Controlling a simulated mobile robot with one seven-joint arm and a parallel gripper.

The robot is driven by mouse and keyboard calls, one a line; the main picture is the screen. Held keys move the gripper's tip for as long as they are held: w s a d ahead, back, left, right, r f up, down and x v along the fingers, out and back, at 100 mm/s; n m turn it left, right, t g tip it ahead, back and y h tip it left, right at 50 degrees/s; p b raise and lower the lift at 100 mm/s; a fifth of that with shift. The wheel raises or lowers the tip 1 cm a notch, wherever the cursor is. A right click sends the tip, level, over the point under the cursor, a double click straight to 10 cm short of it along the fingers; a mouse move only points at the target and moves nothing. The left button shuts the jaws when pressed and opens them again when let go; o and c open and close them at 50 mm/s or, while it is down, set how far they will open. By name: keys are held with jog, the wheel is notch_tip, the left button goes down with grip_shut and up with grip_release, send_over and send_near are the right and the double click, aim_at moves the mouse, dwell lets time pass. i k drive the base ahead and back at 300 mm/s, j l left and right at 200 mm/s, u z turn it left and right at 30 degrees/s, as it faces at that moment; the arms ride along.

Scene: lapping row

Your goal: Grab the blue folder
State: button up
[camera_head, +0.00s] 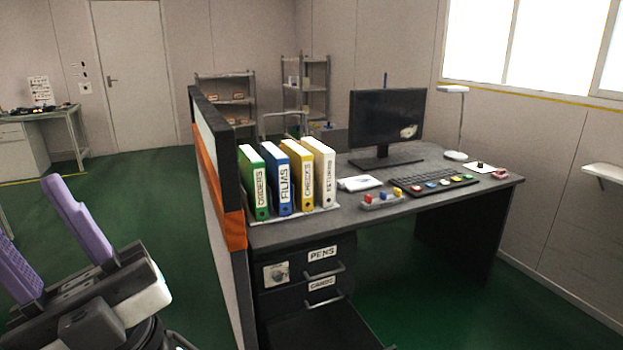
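The blue folder (278,178), labelled FILMS, stands upright on the left end of the dark desk. It is second from the left in a row of folders, between a green one (252,182) and a yellow one (298,172). A white one (320,168) stands at the right end. My gripper (45,240) is at the lower left with two purple fingers spread wide apart. It is open and empty, over the green floor, to the left of the partition and well apart from the folders.
A partition (208,165) with an orange band stands between my gripper and the folders. The desk (440,195) holds a monitor (387,120), a keyboard (435,186), a lamp (458,120) and small items. Drawers (305,270) are below the folders.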

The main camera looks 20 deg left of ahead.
aim_at(278, 162)
jog(key=j+z, duration=0.3)
jog(key=j, duration=0.15)
jog(key=j+z, duration=0.3)
jog(key=j, duration=0.15)
jog(key=j+z, duration=0.2)
jog(key=j, duration=1.65)
jog(key=k+j, duration=0.15)
jog(key=j, duration=0.6)
jog(key=i, duration=1)
